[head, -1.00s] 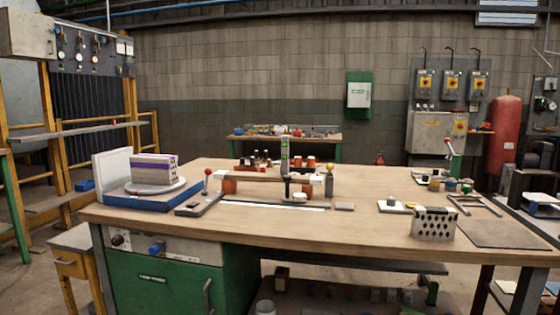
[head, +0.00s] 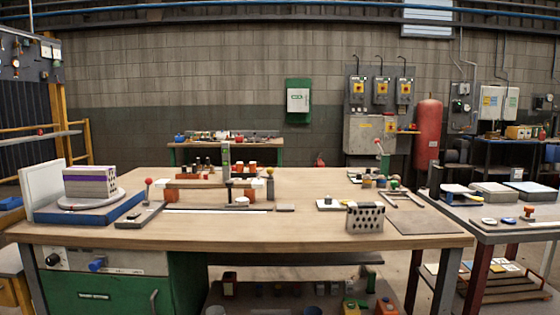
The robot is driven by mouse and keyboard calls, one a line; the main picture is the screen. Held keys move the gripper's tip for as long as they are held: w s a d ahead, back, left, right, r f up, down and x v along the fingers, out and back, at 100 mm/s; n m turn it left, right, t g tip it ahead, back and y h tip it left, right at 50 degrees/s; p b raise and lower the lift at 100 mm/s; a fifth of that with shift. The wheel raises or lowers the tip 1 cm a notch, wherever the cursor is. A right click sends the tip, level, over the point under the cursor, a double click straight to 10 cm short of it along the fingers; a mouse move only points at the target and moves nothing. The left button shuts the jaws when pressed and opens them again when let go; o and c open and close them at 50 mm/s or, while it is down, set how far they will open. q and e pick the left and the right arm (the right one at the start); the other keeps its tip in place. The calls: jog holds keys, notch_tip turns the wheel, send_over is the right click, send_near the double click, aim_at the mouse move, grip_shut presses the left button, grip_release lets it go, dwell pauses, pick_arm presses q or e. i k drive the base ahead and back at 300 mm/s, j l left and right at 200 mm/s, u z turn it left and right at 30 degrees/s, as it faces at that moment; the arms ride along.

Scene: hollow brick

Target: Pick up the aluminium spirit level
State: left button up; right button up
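I cannot pick out the aluminium spirit level for certain. A long thin pale strip (head: 217,210) lies flat on the wooden workbench (head: 300,228), left of centre; it is too small to tell whether it is a level. Just behind it a light beam (head: 205,184) rests across orange blocks, with a grey and green upright piece (head: 226,158) at its middle. Neither of my grippers shows in the head view.
A blue base (head: 88,208) with a striped hollow brick (head: 90,183) stands at the bench's left. Another hollow brick (head: 365,217) stands near the front right. A dark mat (head: 424,222) lies at the right end. A second bench (head: 500,210) stands further right.

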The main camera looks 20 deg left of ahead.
aim_at(226, 156)
jog(key=i+j+z, duration=0.15)
jog(key=j, duration=0.2)
jog(key=i+j+z, duration=0.15)
jog(key=j, duration=0.2)
jog(key=i+j+z, duration=0.2)
jog(key=j, duration=0.15)
